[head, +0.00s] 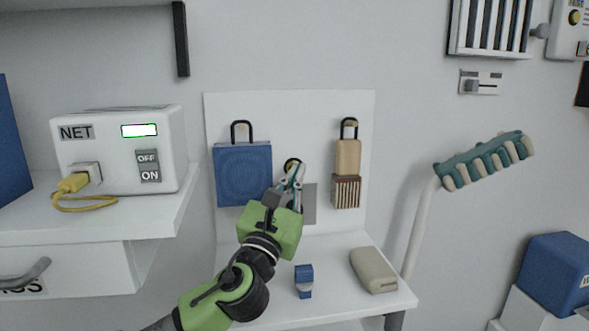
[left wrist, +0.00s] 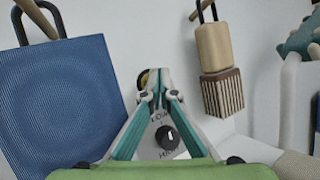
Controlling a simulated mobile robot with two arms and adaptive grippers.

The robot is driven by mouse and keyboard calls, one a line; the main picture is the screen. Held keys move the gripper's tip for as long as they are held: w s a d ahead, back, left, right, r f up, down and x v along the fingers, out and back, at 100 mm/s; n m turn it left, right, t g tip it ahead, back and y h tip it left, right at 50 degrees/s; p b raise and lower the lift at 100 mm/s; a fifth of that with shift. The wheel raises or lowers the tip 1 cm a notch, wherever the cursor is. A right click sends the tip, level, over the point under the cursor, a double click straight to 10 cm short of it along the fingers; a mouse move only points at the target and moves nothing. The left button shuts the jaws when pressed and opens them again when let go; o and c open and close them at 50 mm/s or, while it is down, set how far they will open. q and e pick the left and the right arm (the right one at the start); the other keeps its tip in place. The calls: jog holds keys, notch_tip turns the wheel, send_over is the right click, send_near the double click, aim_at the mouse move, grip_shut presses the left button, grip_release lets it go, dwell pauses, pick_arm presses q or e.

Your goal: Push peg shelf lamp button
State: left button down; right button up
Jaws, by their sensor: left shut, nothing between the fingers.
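A round button with a yellow face and dark rim (head: 291,163) is on the white back panel (head: 310,105) of the peg shelf. My left gripper (head: 296,170) is shut and empty, with its fingertips in front of the button and partly covering it. In the left wrist view the yellow-and-black edge of the button (left wrist: 143,77) shows just left of my fingertips (left wrist: 157,74). Whether they touch it cannot be told. A dark knob (left wrist: 167,138) with LOW and HIGH marks shows between my fingers. A lamp-like teal and beige head (head: 484,160) stands on a white pole at the right. My right gripper is not in view.
A blue bag (head: 243,174) hangs left of the button; a tan item (head: 348,157) over a striped box (head: 346,192) is to the right. A small blue object (head: 304,281) and beige pouch (head: 373,271) lie on the shelf. A NET box (head: 110,120) stands left.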

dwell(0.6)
pick_arm(q)
jog(key=shift+w, duration=0.1)
jog(key=shift+w+a, duration=0.15)
jog(key=shift+w, duration=0.15)
jog(key=shift+s, duration=0.1)
jog(key=shift+s+p, duration=0.25)
jog(key=shift+p, duration=0.15)
jog(key=shift+s, duration=0.1)
